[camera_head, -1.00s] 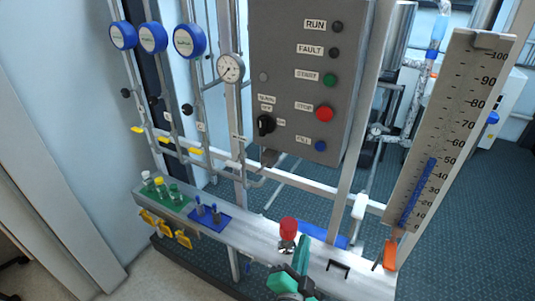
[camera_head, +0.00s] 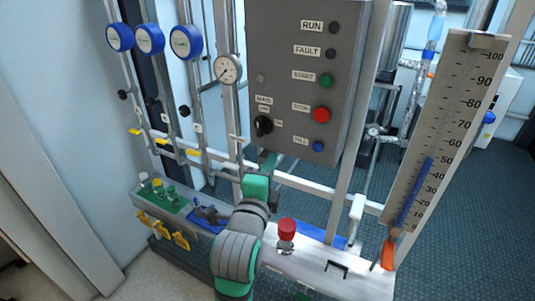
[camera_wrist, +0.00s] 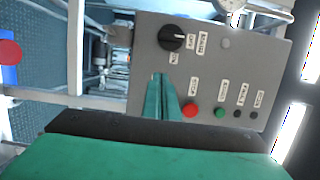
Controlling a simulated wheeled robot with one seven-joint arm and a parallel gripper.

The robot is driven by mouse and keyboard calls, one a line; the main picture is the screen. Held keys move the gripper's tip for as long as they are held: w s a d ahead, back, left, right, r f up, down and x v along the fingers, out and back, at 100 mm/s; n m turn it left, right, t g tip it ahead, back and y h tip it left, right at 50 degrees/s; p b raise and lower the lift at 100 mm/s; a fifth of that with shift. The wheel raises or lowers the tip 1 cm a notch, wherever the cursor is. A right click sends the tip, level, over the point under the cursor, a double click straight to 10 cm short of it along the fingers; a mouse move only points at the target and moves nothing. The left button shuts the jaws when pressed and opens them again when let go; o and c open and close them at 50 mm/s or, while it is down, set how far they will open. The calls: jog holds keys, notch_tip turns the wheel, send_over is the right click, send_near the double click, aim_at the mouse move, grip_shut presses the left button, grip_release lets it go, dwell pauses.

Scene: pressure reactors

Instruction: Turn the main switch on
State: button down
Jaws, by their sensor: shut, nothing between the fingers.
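The main switch is a black rotary knob (camera_head: 264,125) at the lower left of the grey control panel (camera_head: 290,70). In the wrist view the knob (camera_wrist: 171,38) shows near the panel's top left, beside the OFF and ON labels. My gripper (camera_wrist: 165,78) has its green fingers shut together and empty. In the wrist view the fingertips lie below the knob and appear apart from it. In the head view my gripper (camera_head: 266,160) is just below the panel's lower left corner, partly hidden by my wrist. The exact gap to the panel cannot be told.
A green START button (camera_head: 325,81), a red STOP button (camera_head: 321,115) and a blue FILL button (camera_head: 318,146) sit right of the knob. A pressure gauge (camera_head: 228,69) and pipes stand left of the panel. A red knob (camera_head: 287,229) stands on the bench below.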

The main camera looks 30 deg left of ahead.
aim_at(269, 133)
jog(key=x, duration=0.9)
jog(key=shift+w, duration=0.15)
jog(key=shift+a, duration=2)
